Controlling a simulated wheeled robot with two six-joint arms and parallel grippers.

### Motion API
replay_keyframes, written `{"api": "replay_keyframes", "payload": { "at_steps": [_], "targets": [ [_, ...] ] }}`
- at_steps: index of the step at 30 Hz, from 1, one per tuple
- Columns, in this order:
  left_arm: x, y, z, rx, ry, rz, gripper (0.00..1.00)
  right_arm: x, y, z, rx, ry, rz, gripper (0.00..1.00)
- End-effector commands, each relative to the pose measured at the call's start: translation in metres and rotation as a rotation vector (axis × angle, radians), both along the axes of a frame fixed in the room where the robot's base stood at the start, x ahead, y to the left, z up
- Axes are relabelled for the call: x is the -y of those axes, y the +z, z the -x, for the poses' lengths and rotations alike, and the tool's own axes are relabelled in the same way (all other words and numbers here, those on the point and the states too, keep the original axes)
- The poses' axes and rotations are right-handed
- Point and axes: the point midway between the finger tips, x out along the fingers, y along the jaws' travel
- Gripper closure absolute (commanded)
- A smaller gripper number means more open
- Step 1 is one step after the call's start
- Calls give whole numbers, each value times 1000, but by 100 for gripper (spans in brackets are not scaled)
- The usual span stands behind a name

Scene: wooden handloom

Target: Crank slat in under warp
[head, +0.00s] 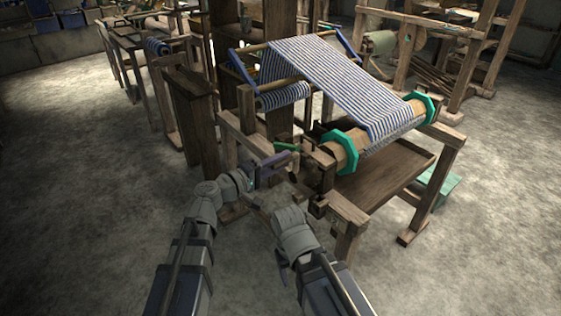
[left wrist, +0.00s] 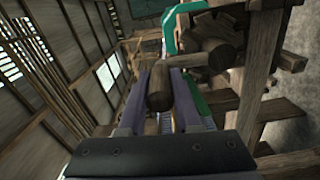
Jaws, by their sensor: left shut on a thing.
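The striped blue-and-white warp (head: 325,72) runs over the loom down to a wooden beam (head: 352,148) with green octagonal flanges (head: 338,152). My left gripper (head: 278,165) is at the beam's near end, at the left side of the loom. In the left wrist view its purple fingers are shut on a round wooden crank handle (left wrist: 158,90). A green lever (head: 286,147) lies just beyond the gripper. My right arm reaches up from the bottom, apart from the loom; its gripper (head: 283,262) shows only in part. I cannot make out a slat.
Loom posts and a lower board (head: 385,172) stand right of my grippers. A tall wooden upright (head: 195,112) is close on the left. A green box (head: 437,185) sits at the right. The concrete floor is open at left and right.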

Motion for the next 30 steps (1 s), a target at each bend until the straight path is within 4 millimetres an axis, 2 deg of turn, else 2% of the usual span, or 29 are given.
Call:
{"api": "replay_keyframes", "payload": {
  "at_steps": [4, 5, 12, 22, 30],
  "targets": [
    [2, -1, 3, -1, -8, -4, 100, 0, 0, 0, 0, 0, 0, 36],
    [2, -1, 3, -1, -8, -4, 65, 0, 0, 0, 0, 0, 0, 36],
    [1, -1, 2, 0, -4, -2, 38, 0, 0, 0, 0, 0, 0, 36],
    [-5, 0, 5, -1, -1, -1, 38, 0, 0, 0, 0, 0, 0, 36],
    [-39, 0, 31, -1, 1, -1, 38, 0, 0, 0, 0, 0, 0, 36]
  ]
}}
